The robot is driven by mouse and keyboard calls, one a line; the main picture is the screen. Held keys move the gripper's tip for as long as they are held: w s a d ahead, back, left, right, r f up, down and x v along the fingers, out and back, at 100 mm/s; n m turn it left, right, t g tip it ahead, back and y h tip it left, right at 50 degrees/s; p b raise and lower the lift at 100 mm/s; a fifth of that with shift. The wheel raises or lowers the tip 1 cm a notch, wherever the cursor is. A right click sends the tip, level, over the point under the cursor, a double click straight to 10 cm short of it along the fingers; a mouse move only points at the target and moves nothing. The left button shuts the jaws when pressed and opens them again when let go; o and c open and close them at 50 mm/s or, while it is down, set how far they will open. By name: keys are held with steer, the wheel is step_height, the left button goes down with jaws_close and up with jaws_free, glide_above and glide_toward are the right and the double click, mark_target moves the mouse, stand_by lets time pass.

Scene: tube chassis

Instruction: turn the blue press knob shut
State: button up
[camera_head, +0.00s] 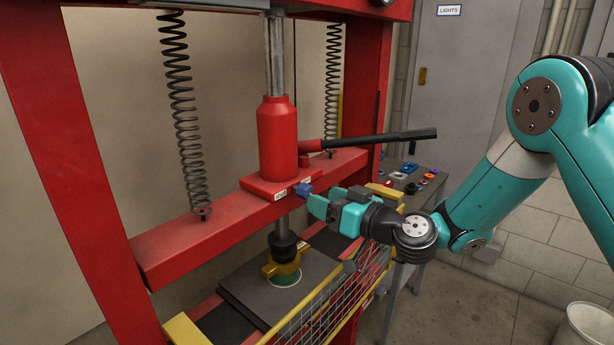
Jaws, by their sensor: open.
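The blue press knob (303,189) sits at the front of the red jack base, at the foot of the red jack bottle (277,138). It is small, and its exact turn position cannot be read. My gripper (325,201) comes in from the right with its teal fingers pointing left toward the knob. The gripper is open, with its fingertips just right of and slightly below the knob. No object shows between the fingers. Whether a fingertip touches the knob cannot be told.
A black pump handle (382,138) sticks out right above my gripper. Coil springs (181,110) hang left and behind. A yellow-edged mesh guard (330,292) stands below the gripper. A small table (432,197) with coloured parts is behind; a white bin (588,328) stands lower right.

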mark_target(309, 192)
steer(key=p+x, duration=0.2)
steer(key=x, duration=0.2)
steer(key=shift+w+a+r, duration=0.1)
steer(key=shift+a+r, duration=0.05)
steer(key=shift+a, duration=0.1)
steer(key=shift+w+a, duration=0.45)
steer(key=shift+f, duration=0.2)
steer(key=c, duration=0.9)
